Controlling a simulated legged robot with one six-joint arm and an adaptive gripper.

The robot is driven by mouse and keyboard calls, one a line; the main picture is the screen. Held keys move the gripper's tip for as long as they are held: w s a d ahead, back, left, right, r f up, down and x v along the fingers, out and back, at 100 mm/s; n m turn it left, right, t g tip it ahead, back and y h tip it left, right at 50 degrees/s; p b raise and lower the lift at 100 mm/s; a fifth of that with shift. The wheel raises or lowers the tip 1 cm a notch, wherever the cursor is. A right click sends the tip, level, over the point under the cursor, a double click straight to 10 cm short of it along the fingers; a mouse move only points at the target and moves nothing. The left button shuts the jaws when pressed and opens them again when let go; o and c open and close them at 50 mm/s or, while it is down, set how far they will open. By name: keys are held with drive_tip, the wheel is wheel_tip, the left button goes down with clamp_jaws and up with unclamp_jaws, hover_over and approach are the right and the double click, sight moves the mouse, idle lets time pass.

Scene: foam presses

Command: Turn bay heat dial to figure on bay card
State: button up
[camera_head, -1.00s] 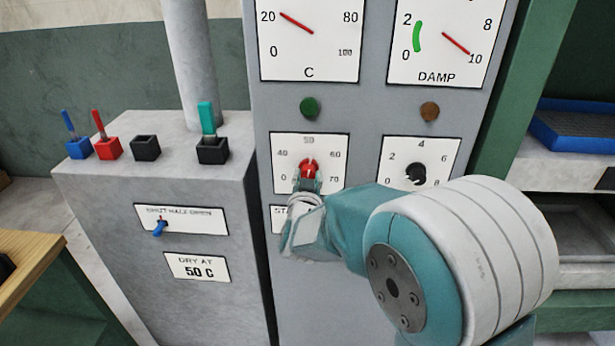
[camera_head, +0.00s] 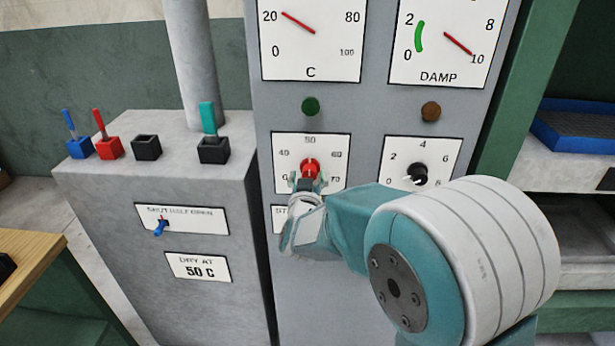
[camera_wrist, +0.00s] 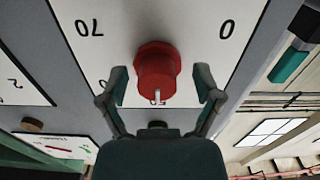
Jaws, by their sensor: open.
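The red heat dial (camera_head: 310,168) sits on a white scale plate on the grey panel. Its white mark points up at 50 in the head view. In the wrist view, which is upside down, the dial (camera_wrist: 157,72) shows its mark (camera_wrist: 157,97) at the partly covered 50. The bay card (camera_head: 198,268) reads "DRY AT 50 C" on the grey cabinet at left. My gripper (camera_head: 308,182) is at the dial from below. In the wrist view my gripper (camera_wrist: 161,82) is open, one finger on each side of the dial, with gaps between.
A black dial (camera_head: 416,174) is right of the red one, partly behind my arm. Above are the C gauge (camera_head: 311,45), the DAMP gauge (camera_head: 440,50), and green and brown buttons. Several switches and a shutter lever (camera_head: 160,226) are on the left cabinet.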

drive_tip(key=shift+s, duration=0.1)
drive_tip(key=s, duration=1.1)
drive_tip(key=shift+s+a, duration=0.25)
drive_tip(key=shift+s, duration=0.15)
drive_tip(key=s+d+r+g, duration=0.1)
drive_tip(key=s+d+g, duration=1.1)
drive_tip(key=s+d, duration=0.5)
drive_tip(key=s, duration=0.4)
drive_tip(key=shift+s+d+y, duration=0.3)
drive_tip(key=shift+d, duration=0.05)
idle(0.4)
